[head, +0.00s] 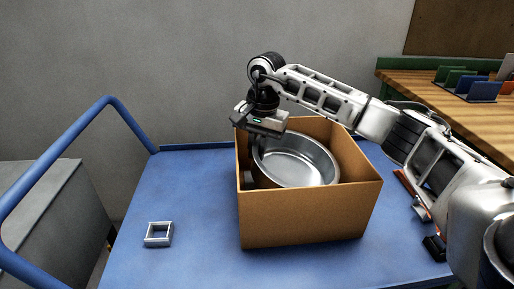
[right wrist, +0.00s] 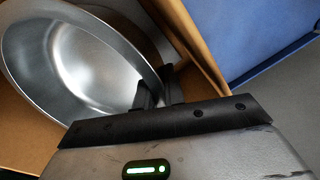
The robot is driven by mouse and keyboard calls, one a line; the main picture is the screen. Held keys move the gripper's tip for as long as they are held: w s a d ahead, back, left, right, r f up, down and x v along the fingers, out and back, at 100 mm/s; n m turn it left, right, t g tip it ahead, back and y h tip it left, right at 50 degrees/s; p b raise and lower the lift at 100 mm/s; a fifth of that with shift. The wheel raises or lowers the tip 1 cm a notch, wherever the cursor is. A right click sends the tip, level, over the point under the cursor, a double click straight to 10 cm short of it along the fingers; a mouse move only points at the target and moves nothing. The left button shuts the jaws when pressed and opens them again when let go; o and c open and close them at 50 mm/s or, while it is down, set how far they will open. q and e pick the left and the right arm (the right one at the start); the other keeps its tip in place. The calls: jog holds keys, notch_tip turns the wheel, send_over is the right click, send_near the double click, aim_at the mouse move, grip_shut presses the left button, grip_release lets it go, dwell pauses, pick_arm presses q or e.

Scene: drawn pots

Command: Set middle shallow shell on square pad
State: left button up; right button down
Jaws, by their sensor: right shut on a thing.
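A shallow metal shell (head: 297,160) sits tilted inside the open cardboard box (head: 305,217). My right gripper (head: 253,140) reaches into the box from above and is shut on the shell's rim at its left side. In the right wrist view the fingers (right wrist: 154,90) pinch the rim of the shell (right wrist: 85,65). Another metal edge shows beside the shell in the right wrist view, partly hidden. The square pad (head: 158,234), a small grey frame, lies on the blue cart top left of the box. My left gripper is out of view.
The blue cart top (head: 195,190) is clear between the box and the pad. A blue rail (head: 60,160) rises at the left. A wooden table (head: 450,95) with upright coloured panels stands at the right. Small dark items lie right of the box.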

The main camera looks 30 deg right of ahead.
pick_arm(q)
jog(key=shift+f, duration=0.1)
pick_arm(e)
jog(key=shift+f, duration=0.45)
jog(key=c, duration=1.5)
grip_release()
jog(key=shift+r, duration=0.55)
pick_arm(q)
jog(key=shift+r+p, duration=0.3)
jog(key=shift+p, duration=0.4)
pick_arm(e)
jog(key=r, duration=0.8)
jog(key=s+r, duration=0.1)
jog(key=r, duration=0.3)
jog(key=shift+d+r, duration=0.1)
jog(key=shift+d, duration=0.3)
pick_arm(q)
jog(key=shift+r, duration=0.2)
